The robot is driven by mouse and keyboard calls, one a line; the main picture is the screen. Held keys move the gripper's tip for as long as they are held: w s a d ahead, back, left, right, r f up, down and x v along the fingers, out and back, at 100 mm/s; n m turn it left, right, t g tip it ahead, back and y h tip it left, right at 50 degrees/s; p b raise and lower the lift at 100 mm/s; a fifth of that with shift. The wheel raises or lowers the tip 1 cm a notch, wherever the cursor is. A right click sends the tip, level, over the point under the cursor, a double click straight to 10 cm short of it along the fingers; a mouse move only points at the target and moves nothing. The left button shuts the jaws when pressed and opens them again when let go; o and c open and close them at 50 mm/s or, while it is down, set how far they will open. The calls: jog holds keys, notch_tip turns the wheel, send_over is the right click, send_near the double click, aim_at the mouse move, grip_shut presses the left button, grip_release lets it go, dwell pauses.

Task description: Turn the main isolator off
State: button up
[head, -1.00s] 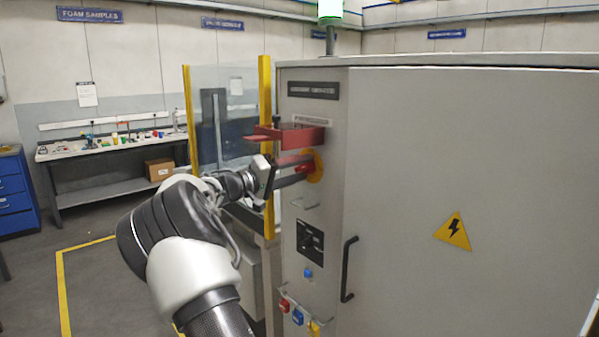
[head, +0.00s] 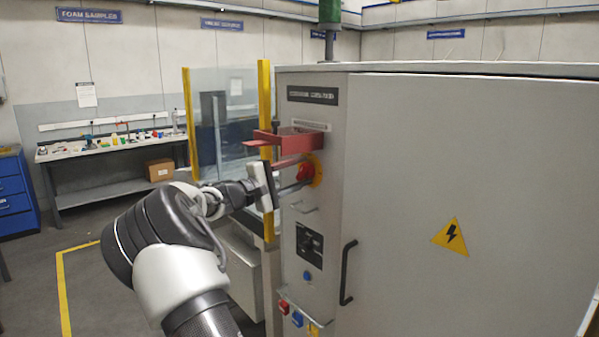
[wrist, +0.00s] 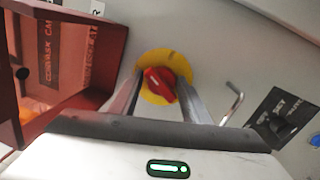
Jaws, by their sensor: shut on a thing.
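The main isolator is a red rotary knob (wrist: 161,84) on a round yellow plate (wrist: 178,64), in the middle of the wrist view. In the head view the red knob (head: 305,172) is on the cabinet's narrow face, partly hidden by my gripper (head: 300,184). My gripper's two fingers (wrist: 160,95) reach to either side of the knob in the wrist view and are shut on it. A red guard (head: 297,141) stands out from the cabinet just above the knob. It fills the left of the wrist view (wrist: 105,35).
The grey cabinet (head: 460,150) has a black door handle (head: 347,272). Below the isolator are a small metal hook (wrist: 233,103), a black selector switch (head: 309,244) and hanging padlocks (head: 297,319). A yellow-framed clear panel (head: 235,120) stands behind my arm.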

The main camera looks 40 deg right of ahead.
jog(key=shift+w+a+f, duration=0.1)
jog(key=shift+a+f, duration=0.1)
jog(key=shift+f, duration=0.4)
dwell(0.3)
jog(key=shift+c, duration=0.9)
jog(key=o, duration=1.1)
jog(key=shift+w, duration=0.15)
jog(key=shift+c, duration=0.2)
jog(key=shift+d+r, duration=0.1)
jog(key=shift+r, duration=0.2)
jog(key=s+a+f+b, duration=0.1)
jog(key=a, duration=1.6)
jog(key=shift+a+f, duration=0.2)
jog(key=shift+f, duration=0.05)
jog(key=shift+o, duration=0.2)
